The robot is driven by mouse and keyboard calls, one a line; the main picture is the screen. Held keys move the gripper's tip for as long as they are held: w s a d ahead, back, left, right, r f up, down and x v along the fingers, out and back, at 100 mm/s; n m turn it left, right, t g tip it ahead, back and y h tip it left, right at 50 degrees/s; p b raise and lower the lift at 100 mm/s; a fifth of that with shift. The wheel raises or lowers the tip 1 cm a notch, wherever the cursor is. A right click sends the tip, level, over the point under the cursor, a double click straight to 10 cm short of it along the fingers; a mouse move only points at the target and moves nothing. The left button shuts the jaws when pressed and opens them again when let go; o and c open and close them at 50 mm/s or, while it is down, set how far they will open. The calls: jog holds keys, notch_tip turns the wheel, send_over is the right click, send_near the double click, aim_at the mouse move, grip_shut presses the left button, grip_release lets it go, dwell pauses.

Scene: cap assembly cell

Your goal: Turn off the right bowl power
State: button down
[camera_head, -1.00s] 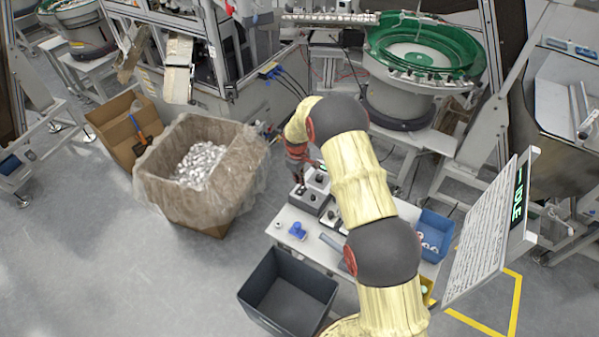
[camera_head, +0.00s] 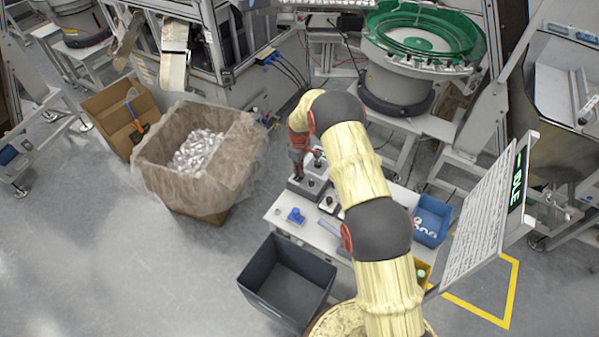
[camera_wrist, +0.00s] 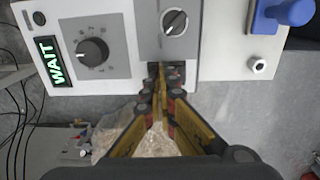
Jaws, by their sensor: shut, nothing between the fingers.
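In the wrist view, a grey-faced control box has a small black rotary knob (camera_wrist: 174,22) with a white mark. Beside it on the left is a box with a larger dial (camera_wrist: 92,52) and a green "WAIT" display (camera_wrist: 56,61). My gripper (camera_wrist: 160,78) is shut and empty, its tips at the lower edge of the small-knob panel, below the knob and apart from it. In the head view, my gripper (camera_head: 298,174) is over the control boxes (camera_head: 308,188) on the white table, partly hidden by my arm. A green bowl feeder (camera_head: 424,42) stands at the upper right. No label tells which knob serves it.
A blue part (camera_head: 295,215) sits on the table (camera_head: 275,213) near a dark empty bin (camera_head: 287,283). A blue tray (camera_head: 432,220) holds white parts. A lined carton (camera_head: 160,173) of metallic parts stands left. A display panel (camera_head: 490,220) stands right. The floor at left is open.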

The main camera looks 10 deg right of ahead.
jog(key=shift+s+a+f, duration=0.15)
jog(key=shift+s+f, duration=0.05)
jog(key=shift+s, duration=0.1)
jog(key=shift+s+a, duration=0.5)
jog(key=shift+s, duration=0.05)
notch_tip(320, 180, up, 14)
jog(key=a, duration=0.1)
jog(key=shift+s+p, duration=0.4)
jog(key=shift+r, duration=0.1)
dwell(0.5)
